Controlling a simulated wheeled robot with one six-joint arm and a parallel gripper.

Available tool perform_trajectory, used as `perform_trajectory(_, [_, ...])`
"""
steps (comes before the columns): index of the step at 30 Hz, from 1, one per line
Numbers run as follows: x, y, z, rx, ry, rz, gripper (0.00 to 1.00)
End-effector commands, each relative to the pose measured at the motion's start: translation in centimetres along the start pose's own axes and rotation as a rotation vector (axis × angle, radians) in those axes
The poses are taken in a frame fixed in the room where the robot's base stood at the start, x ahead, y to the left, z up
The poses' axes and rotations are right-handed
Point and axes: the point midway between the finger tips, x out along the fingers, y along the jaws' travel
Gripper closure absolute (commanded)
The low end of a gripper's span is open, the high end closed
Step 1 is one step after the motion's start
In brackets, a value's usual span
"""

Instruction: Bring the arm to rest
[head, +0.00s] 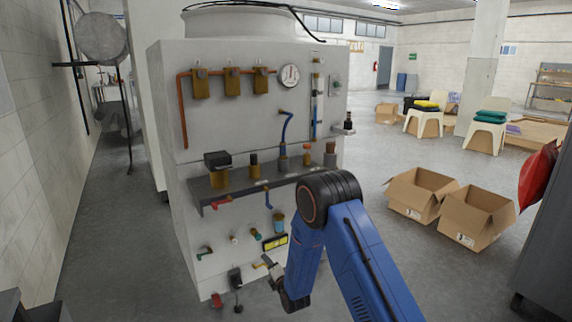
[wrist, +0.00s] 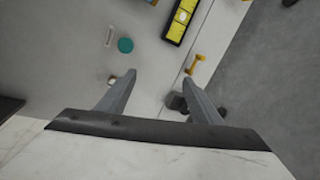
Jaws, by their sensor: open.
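My blue arm (head: 365,262) is bent, its elbow raised in front of the light grey washer cabinet (head: 245,120) and its forearm pointing down. My gripper (head: 270,264) is low by the cabinet's lower front. In the wrist view my gripper (wrist: 160,79) has its two fingers spread apart, with nothing between them. A yellow handle (wrist: 196,63) lies just beyond the right fingertip, seemingly apart from it. A yellow and black block (wrist: 180,20) is farther up, and a teal round knob (wrist: 125,45) is beyond the left fingertip.
A shelf (head: 215,195) with valves juts from the cabinet above my gripper. Two open cardboard boxes (head: 420,193) (head: 475,215) stand on the floor to the right. A dark grey cabinet (head: 545,240) stands at the right edge. The floor between the washer and boxes looks clear.

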Motion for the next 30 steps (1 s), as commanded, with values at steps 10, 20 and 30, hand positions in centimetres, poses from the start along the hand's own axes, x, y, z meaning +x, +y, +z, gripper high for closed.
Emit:
perform_trajectory(10, [-4.9, 7.2, 7.3, 0.266, -0.038, -0.125, 0.4])
perform_trajectory(20, [-11.9, 12.3, 13.0, 0.525, -0.099, -0.24, 0.4])
perform_trajectory(30, [-21.2, 16.2, 17.5, 0.793, -0.19, -0.349, 0.4])
